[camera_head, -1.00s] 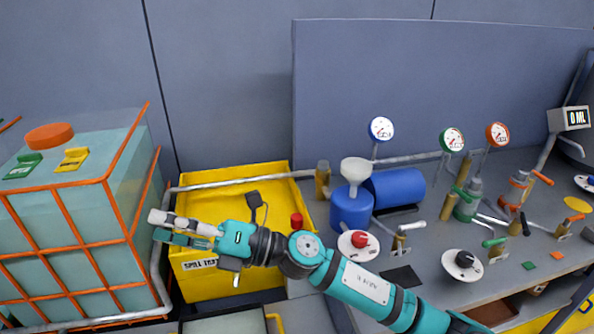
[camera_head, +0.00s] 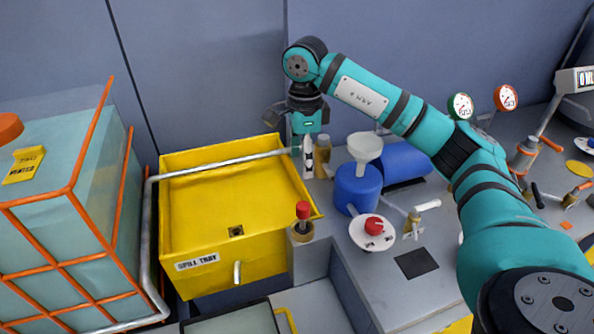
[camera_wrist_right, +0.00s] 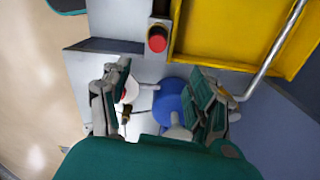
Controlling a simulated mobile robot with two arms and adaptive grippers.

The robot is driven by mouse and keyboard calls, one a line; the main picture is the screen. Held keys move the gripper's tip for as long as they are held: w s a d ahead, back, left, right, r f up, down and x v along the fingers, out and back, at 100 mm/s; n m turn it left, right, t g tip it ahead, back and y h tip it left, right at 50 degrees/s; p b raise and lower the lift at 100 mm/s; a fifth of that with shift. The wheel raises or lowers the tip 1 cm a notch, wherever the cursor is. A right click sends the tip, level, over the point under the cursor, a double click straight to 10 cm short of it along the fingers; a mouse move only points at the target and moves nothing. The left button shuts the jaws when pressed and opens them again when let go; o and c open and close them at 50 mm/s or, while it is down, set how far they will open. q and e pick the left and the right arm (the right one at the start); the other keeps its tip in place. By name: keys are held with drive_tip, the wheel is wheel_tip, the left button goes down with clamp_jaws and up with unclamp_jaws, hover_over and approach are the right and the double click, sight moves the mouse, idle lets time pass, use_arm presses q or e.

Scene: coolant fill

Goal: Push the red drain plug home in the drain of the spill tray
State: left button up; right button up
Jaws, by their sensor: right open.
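In the wrist view the gripper (camera_wrist_right: 160,97) is open and empty. My left gripper is out of view.
A blue can (camera_head: 356,190) with a white funnel (camera_head: 364,148), a blue cylinder (camera_head: 405,163) and a red-knobbed dial (camera_head: 373,227) stand right of the tray. A grey pipe (camera_head: 225,165) crosses the tray's back. An orange-caged tank (camera_head: 60,220) stands left.

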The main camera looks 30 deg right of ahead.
sight(304, 205)
drive_tip(key=f, duration=0.2)
drive_tip(key=f+p, duration=0.1)
drive_tip(key=s+f, duration=0.1)
drive_tip(key=f, duration=0.1)
drive_tip(key=shift+f, duration=0.3)
wheel_tip(304, 205, down, 7)
drive_tip(key=shift+w+a+r+p, duration=0.1)
drive_tip(key=shift+w+r+p, duration=0.1)
drive_tip(key=shift+p, duration=0.7)
wheel_tip(304, 205, down, 4)
drive_tip(key=shift+r+p, duration=0.25)
drive_tip(key=shift+p, duration=0.1)
drive_tip(key=shift+f, duration=0.35)
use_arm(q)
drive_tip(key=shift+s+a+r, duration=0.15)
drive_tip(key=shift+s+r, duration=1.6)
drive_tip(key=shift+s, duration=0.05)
use_arm(e)
drive_tip(key=shift+f, duration=0.2)
